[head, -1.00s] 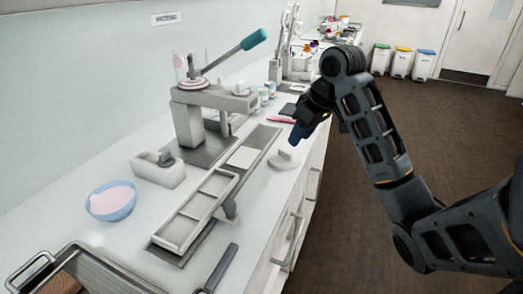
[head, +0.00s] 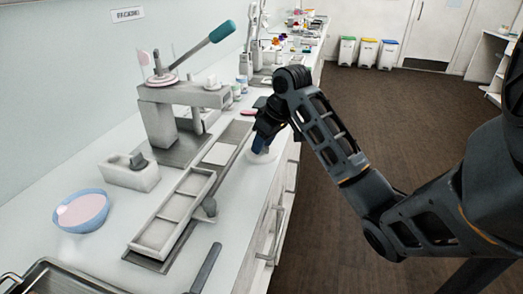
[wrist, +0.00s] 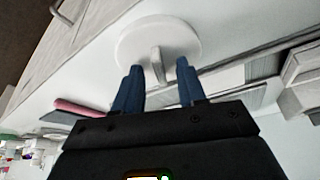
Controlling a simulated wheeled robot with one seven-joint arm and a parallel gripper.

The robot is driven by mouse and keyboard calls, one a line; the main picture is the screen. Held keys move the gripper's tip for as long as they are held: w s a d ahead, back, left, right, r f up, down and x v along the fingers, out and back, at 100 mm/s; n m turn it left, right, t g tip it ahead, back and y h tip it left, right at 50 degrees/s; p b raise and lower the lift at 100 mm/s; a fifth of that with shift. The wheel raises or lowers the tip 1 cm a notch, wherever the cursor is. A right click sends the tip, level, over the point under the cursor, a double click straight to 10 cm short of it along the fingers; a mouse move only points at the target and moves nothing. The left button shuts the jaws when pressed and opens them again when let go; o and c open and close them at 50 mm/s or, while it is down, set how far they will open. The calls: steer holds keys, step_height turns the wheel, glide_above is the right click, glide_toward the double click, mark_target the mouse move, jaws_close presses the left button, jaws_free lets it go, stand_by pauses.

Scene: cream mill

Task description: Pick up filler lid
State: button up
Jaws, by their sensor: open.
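The filler lid, a white round disc with a thin upright grip (wrist: 150,38), lies on the white worktop in the wrist view. In the head view the filler lid (head: 264,157) is mostly hidden behind my gripper. My gripper (wrist: 159,66), with two blue fingers, is open. In the wrist view the lid's grip stands in the gap between the fingertips, with space on both sides. In the head view my gripper (head: 259,143) points down right over the lid. I cannot tell whether the fingertips reach below the grip's top.
A press with a teal-handled lever (head: 222,31) stands left of my gripper. A white mould tray (head: 158,233), a blue bowl (head: 92,222) and a pink-handled tool (wrist: 80,107) are on the worktop. The worktop's front edge is close to the lid.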

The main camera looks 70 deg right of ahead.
steer(key=shift+c, duration=0.4)
jaws_close()
steer(key=shift+r, duration=0.1)
